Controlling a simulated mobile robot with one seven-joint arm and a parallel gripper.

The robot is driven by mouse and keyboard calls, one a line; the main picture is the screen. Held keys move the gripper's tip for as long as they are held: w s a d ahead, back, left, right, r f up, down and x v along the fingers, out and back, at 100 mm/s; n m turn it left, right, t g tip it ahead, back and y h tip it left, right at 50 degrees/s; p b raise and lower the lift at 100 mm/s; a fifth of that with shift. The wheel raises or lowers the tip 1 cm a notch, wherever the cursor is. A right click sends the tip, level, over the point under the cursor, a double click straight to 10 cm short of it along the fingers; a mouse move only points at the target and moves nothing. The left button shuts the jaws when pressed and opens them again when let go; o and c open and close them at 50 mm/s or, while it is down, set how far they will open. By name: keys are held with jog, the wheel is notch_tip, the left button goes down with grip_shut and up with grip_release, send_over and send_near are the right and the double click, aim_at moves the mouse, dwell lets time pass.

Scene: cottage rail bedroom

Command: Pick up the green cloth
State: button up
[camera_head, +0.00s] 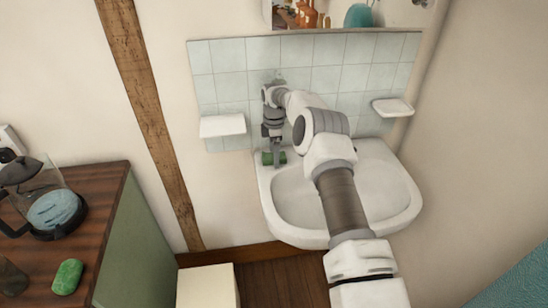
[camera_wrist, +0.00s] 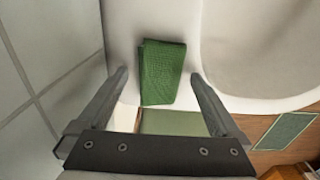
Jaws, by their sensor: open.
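The green cloth (camera_wrist: 161,70) is a small folded, textured piece lying on the white rim of the sink (camera_head: 388,165). In the head view the cloth (camera_head: 267,158) shows at the sink's left back corner, partly hidden by my gripper (camera_head: 276,157). In the wrist view my gripper (camera_wrist: 158,78) is open, with one finger on each side of the cloth and gaps between. The fingers are not closed on it. I cannot tell how high the fingertips are above the rim.
The tiled wall (camera_head: 325,78) is close behind my gripper. A soap shelf (camera_head: 222,126) juts out left of it and another (camera_head: 392,107) to the right. A cabinet (camera_head: 105,205) at left holds a glass jug (camera_head: 52,205) and another green item (camera_head: 67,277).

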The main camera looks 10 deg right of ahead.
jog(key=shift+f, duration=0.1)
jog(key=c, duration=1.4)
jog(key=shift+r, duration=0.5)
notch_tip(320, 180, up, 3)
jog(key=shift+s+d+r, duration=0.1)
jog(key=shift+d+r, duration=0.05)
jog(key=shift+r, duration=0.05)
jog(key=s+d+r+b, duration=0.1)
jog(key=s+d+r, duration=0.5)
jog(key=s+d, duration=0.1)
jog(key=shift+s+r, duration=0.3)
jog(key=shift+s, duration=0.6)
